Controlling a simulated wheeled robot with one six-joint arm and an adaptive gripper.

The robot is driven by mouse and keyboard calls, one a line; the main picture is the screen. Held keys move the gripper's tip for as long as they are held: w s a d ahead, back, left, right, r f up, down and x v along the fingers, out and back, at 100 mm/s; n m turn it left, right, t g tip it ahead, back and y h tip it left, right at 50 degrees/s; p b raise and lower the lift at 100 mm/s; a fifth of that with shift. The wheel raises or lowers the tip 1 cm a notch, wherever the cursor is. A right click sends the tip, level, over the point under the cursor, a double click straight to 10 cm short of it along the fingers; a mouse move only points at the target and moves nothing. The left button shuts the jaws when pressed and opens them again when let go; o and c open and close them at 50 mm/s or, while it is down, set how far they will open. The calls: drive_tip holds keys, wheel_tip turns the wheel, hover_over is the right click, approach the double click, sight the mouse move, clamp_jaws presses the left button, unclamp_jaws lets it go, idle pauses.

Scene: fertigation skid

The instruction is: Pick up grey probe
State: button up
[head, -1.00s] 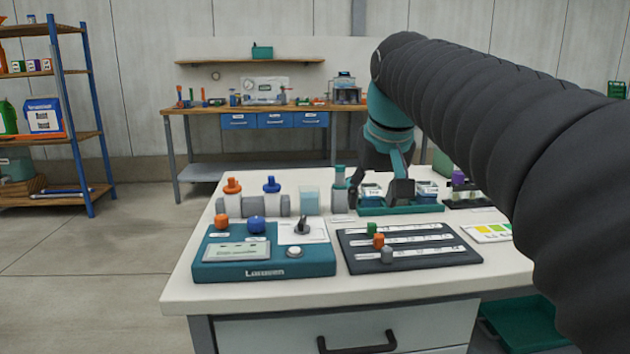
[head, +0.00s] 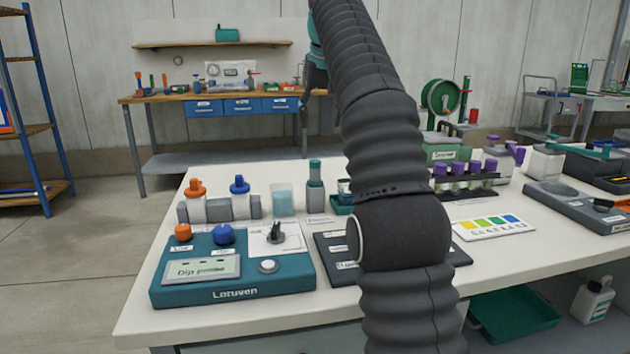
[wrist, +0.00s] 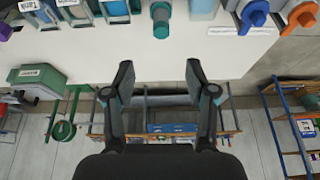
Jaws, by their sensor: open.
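In the head view my arm hides most of the gripper and part of the dark slider board (head: 330,255).
A teal meter box (head: 230,285) sits in front. A purple-capped vial rack (head: 465,185) and colour card (head: 493,227) are to the right.

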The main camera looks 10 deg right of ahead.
sight(315, 162)
drive_tip(key=x, duration=1.3)
drive_tip(key=shift+s+a+f, duration=0.1)
drive_tip(key=shift+f, duration=0.05)
clamp_jaws()
